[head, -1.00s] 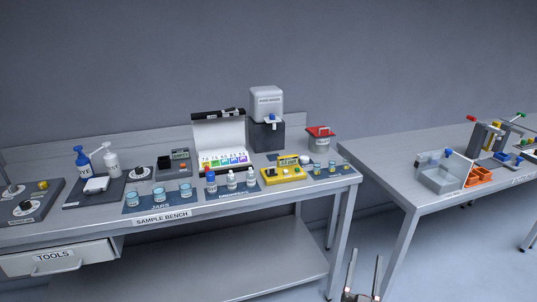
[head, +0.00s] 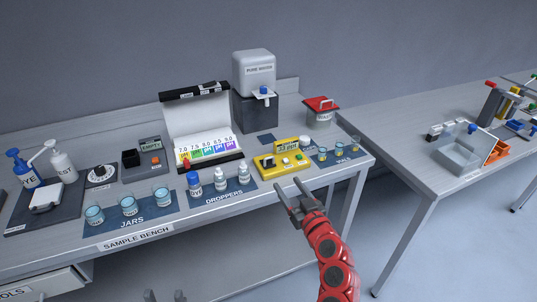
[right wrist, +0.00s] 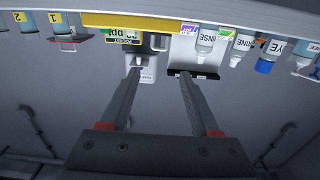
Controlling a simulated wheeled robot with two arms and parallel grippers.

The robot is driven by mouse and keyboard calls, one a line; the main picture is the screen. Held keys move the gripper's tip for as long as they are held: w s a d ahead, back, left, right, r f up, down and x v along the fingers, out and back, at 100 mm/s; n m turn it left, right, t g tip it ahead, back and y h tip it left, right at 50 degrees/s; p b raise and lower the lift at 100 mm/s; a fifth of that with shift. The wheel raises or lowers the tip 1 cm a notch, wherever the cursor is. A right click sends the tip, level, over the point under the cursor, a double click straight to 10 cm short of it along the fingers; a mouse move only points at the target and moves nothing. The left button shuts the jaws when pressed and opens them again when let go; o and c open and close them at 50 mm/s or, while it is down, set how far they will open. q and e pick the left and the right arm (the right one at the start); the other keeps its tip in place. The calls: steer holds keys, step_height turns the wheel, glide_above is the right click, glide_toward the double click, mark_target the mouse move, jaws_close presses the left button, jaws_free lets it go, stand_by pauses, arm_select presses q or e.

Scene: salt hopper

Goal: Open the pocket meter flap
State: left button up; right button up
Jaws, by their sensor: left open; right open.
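The yellow pocket meter (head: 268,171) sits near the front right edge of the sample bench, with a small display (head: 288,145) behind it. Small dark and pale parts show on its top. Its flap is too small to tell apart. My right gripper (head: 287,185) is open and empty in front of the meter, just off the bench edge. In the right wrist view the right gripper's open fingers (right wrist: 160,76) point towards the bench, and the pocket meter's label (right wrist: 122,38) shows beyond the left finger. My left gripper (head: 165,296) is open at the bottom edge of the head view.
A dropper mat (head: 206,197) with several bottles lies left of the meter. A mat of small vials (head: 336,151) lies to its right. A water dispenser (head: 254,75) and a red-lidded waste container (head: 320,115) stand behind. A gap separates the second table (head: 420,172).

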mark_target(270, 158)
steer(key=p+x, duration=0.2)
steer(key=x, duration=1)
steer(key=shift+w+a, duration=0.1)
steer(key=shift+w, duration=0.25)
steer(key=shift+x, duration=0.9)
